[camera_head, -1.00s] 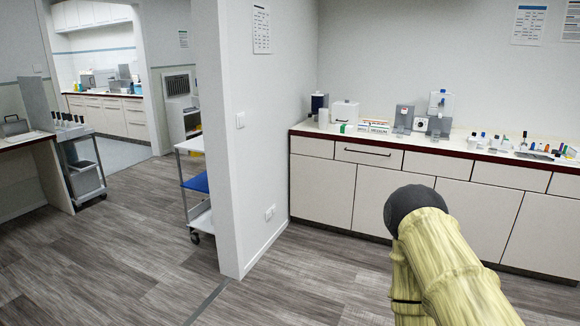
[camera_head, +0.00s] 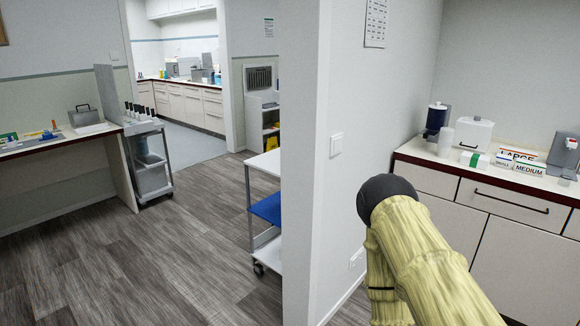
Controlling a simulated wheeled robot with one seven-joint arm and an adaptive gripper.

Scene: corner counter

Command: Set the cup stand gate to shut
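I cannot pick out a cup stand gate for certain in this view. A translucent stack of cups (camera_head: 445,142) stands on the right counter, beside a dark blue canister (camera_head: 436,118). A grey upright device (camera_head: 565,154) at the right edge is partly cut off by the frame. My arm, in a pale yellow sleeve with a dark rounded part, reaches up from the bottom right, well in front of the counter. My gripper itself does not show.
A white wall end (camera_head: 315,180) stands between the counter (camera_head: 416,152) and the room at left. A trolley with a blue shelf (camera_head: 265,208) is beside it. A desk (camera_head: 50,147) and grey cart (camera_head: 150,165) are at left. Open floor (camera_head: 185,240) lies between.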

